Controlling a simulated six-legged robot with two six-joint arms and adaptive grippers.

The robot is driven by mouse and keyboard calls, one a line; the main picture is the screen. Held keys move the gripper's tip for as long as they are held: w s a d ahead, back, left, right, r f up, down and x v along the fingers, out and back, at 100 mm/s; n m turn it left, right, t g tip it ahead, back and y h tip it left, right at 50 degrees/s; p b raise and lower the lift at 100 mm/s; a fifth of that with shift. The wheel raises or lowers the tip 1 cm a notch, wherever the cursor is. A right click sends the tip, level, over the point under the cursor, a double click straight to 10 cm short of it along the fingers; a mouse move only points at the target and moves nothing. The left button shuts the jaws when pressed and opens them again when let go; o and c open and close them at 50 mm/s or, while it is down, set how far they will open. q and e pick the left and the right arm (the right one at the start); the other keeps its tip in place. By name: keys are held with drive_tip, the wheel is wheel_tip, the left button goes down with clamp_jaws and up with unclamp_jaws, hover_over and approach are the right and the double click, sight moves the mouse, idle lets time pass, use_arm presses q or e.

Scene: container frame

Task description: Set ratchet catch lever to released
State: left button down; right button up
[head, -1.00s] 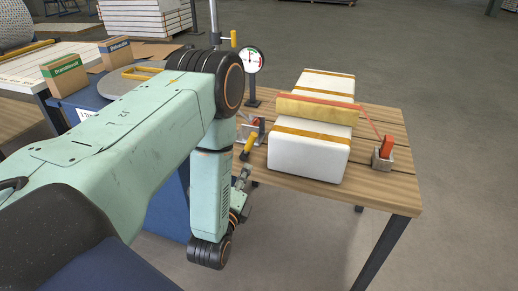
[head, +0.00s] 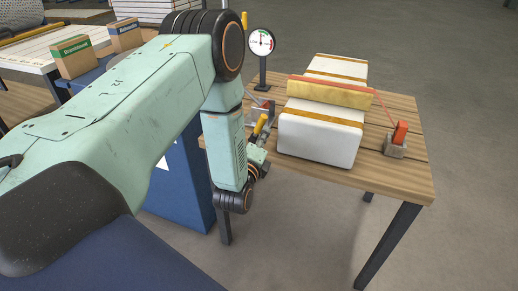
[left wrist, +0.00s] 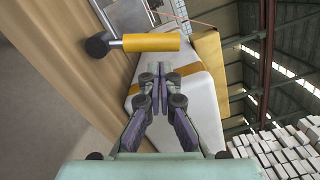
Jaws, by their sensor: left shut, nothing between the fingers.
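The lever's yellow handle (head: 260,124) stands tilted at the left edge of the wooden table. In the left wrist view the yellow handle (left wrist: 151,42) lies across the upper part on a metal rod with a dark round end. My left gripper (left wrist: 160,84) is shut and empty, its fingers pointing up the picture just below the handle. They look apart from it, though the depth is hard to judge. In the head view my left gripper (head: 258,150) is small, beside the table edge under my forearm. The ratchet body is partly hidden. My right gripper is not in view.
A white package (head: 320,138) with a yellow block (head: 330,92) on it stands on the table (head: 385,178). A red strap runs to a red buckle (head: 400,132) at the right. A dial gauge (head: 262,42) stands behind. Cartons (head: 70,57) are at far left.

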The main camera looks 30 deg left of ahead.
use_arm(q)
drive_tip(key=shift+x, duration=0.9)
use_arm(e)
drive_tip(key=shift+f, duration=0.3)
use_arm(q)
drive_tip(key=shift+w, duration=0.1)
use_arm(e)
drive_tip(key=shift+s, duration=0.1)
